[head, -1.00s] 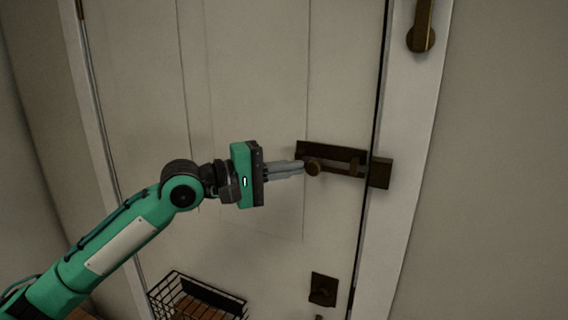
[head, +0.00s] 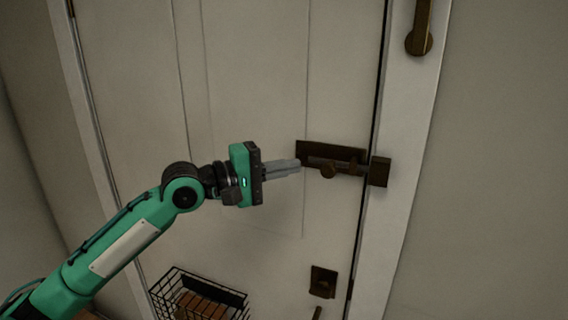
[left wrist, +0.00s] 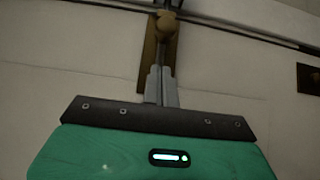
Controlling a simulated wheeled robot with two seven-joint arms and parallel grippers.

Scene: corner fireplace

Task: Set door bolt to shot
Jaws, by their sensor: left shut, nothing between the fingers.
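The door bolt is a dark bronze backplate (head: 312,149) on the white door with a round knob (head: 328,171) on its sliding rod. To the right of the knob the rod runs toward the block-like keeper (head: 379,172) on the door frame. How far it goes into the keeper cannot be told. My left gripper (head: 297,165) is shut and empty, its fingertips left of the knob with a small gap. In the left wrist view the shut fingers (left wrist: 160,72) point at the knob (left wrist: 166,22). My right gripper does not show.
A bronze handle (head: 420,38) is at the upper right on the frame. A small dark plate (head: 323,282) sits low on the door. A black wire basket (head: 205,296) stands at the bottom. The door panel around the bolt is clear.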

